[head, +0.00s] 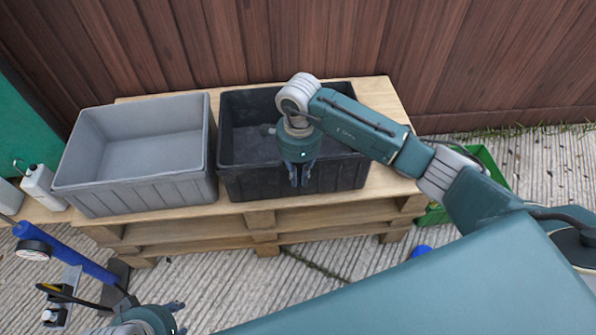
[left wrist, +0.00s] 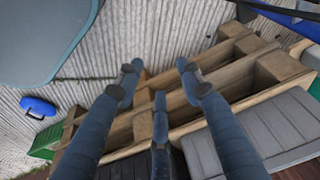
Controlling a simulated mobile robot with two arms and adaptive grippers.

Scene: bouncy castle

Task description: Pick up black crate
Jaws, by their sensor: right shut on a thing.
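The black crate (head: 345,175) stands upright on the wooden pallet (head: 262,218), right beside a grey crate. Its inside looks empty, though my right arm hides part of it. My right gripper (head: 299,174) points down at the middle of its front wall and is shut on that wall. In the left wrist view, part of the black crate (left wrist: 130,166) shows at the bottom edge. My left gripper (head: 177,316) is low at the bottom left, apart from the crates. In its wrist view (left wrist: 158,82) its fingers are spread and empty.
The grey crate (head: 135,193) sits close to the black crate's left side. A white bottle (head: 42,184) and a blue pump (head: 68,254) are at the left. A green crate (head: 490,165) is on the ground at the right. A wooden fence (head: 250,40) stands behind.

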